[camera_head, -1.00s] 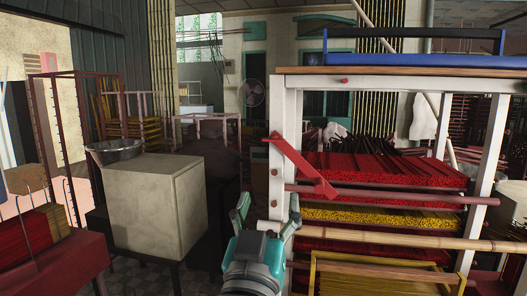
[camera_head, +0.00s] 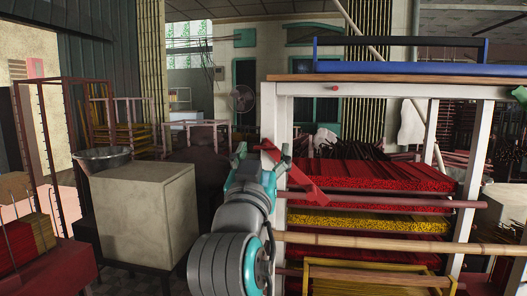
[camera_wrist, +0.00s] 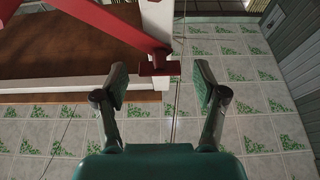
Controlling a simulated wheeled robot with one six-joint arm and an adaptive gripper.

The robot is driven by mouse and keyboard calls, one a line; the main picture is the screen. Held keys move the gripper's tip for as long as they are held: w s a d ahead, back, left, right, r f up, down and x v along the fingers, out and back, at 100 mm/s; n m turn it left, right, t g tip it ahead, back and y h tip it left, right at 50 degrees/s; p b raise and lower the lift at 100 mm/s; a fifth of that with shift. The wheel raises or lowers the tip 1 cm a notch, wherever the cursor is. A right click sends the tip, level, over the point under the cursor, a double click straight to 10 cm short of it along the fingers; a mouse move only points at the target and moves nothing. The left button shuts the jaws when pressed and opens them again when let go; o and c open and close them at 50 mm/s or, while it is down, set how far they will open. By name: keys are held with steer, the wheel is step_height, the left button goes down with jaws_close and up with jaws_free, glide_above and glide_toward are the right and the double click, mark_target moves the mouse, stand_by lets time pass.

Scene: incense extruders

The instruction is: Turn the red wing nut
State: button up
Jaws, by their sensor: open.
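In the wrist view, the small red T-shaped piece that looks like the red wing nut (camera_wrist: 160,68) sits at the end of a diagonal red bar (camera_wrist: 108,22), against a white post (camera_wrist: 158,20). It lies ahead of my open gripper (camera_wrist: 160,80), between the lines of the two fingertips, and no contact shows. In the head view, my gripper (camera_head: 263,153) is raised at the rack's left post, with red (camera_head: 268,147) showing between its fingers. The red bar (camera_head: 304,184) slants down right from there. My gripper partly hides the nut in the head view.
The white-posted rack (camera_head: 283,115) holds red and yellow incense bundles (camera_head: 370,175). A red rod (camera_head: 400,203) and a bamboo pole (camera_head: 380,242) cross its front. A pale box (camera_head: 140,215) stands left of my arm. Tiled floor (camera_wrist: 250,110) lies below the gripper.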

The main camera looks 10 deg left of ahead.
steer(key=shift+w+r, duration=0.15)
steer(key=shift+w, duration=0.3)
steer(key=c, duration=1.1)
steer(key=shift+c, duration=0.2)
